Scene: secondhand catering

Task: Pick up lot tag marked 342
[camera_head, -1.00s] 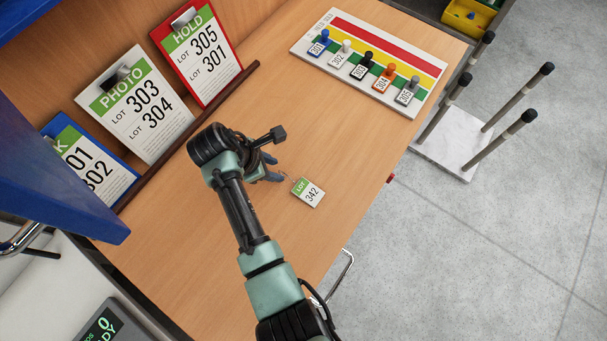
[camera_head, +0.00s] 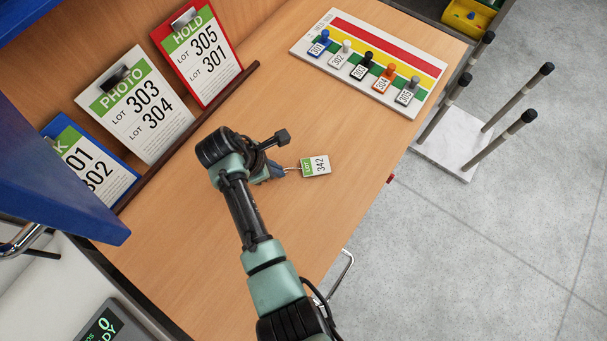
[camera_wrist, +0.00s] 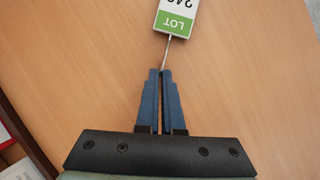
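The lot tag marked 342 (camera_head: 316,166) is a small white card with a green LOT band, over the wooden table right of my gripper. In the wrist view the tag (camera_wrist: 177,18) is partly cut off at the top edge. Its thin wire stem runs down to my gripper (camera_wrist: 162,72), whose two blue fingers are closed together around the stem's end. In the head view my gripper (camera_head: 274,172) is mostly hidden by the arm. Whether the tag touches the table or hangs just above it, I cannot tell.
A striped board (camera_head: 420,58) with several numbered, coloured pegs stands at the table's far right. PHOTO (camera_head: 150,120), HOLD (camera_head: 212,80) and blue-edged (camera_head: 75,140) clipboards lean along the left behind a dark rail (camera_head: 180,145). The table (camera_head: 300,235) around the tag is clear.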

